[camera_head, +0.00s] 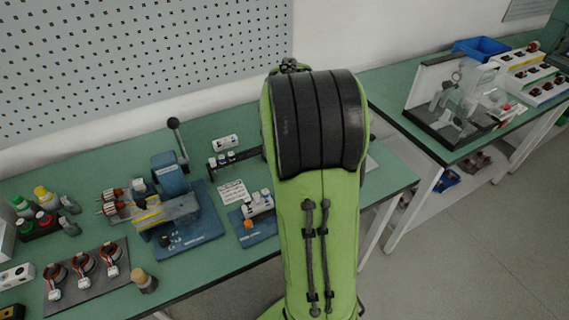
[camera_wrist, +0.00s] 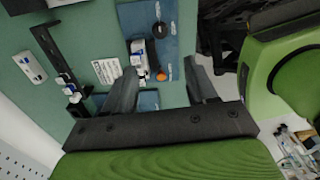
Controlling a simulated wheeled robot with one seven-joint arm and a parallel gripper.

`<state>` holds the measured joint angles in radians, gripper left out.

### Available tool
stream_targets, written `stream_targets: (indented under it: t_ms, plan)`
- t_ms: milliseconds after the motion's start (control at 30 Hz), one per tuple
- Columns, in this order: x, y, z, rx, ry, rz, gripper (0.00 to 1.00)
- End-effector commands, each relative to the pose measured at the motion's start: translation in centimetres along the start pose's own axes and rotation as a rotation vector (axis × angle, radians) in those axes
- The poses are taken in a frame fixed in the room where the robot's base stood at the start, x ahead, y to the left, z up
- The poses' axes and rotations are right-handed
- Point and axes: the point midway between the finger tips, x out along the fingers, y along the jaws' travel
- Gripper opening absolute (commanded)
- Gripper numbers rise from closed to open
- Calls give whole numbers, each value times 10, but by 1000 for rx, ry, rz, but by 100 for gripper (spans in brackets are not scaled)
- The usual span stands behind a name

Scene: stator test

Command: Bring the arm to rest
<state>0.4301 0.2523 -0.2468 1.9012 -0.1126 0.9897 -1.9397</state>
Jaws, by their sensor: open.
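My gripper (camera_wrist: 164,88) shows in the wrist view with its two dark fingers apart and nothing between them. It hangs over the green workbench, above a blue base plate carrying a small grey-white unit with an orange knob (camera_wrist: 161,76). The fingertips look apart from these things, though the exact height is hard to tell. In the head view my green arm rises in the middle and hides my gripper and part of the workbench (camera_head: 110,165) behind it.
A blue test device with a lever (camera_head: 172,175) stands left of my arm. Several copper-wound stators lie on a dark mat (camera_head: 98,292) at the front left. Coloured bottles (camera_head: 42,196) stand at the far left. A second bench (camera_head: 385,85) with a clear-shielded fixture is at right; open floor lies front right.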

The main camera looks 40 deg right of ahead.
Motion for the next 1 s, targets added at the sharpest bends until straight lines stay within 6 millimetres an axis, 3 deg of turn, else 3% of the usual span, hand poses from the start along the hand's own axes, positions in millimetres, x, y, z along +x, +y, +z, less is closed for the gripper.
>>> stream_targets:
  t_ms: [567,667,767,900,1000]
  plan:
    - [-2,0,-2,8,0,5,57]
    - [-22,-7,-25,110,5,51,57]
    - [-55,-27,-68,335,37,140,57]
    - [-88,-75,-124,708,137,250,57]
    - [-99,-112,-150,962,236,303,57]
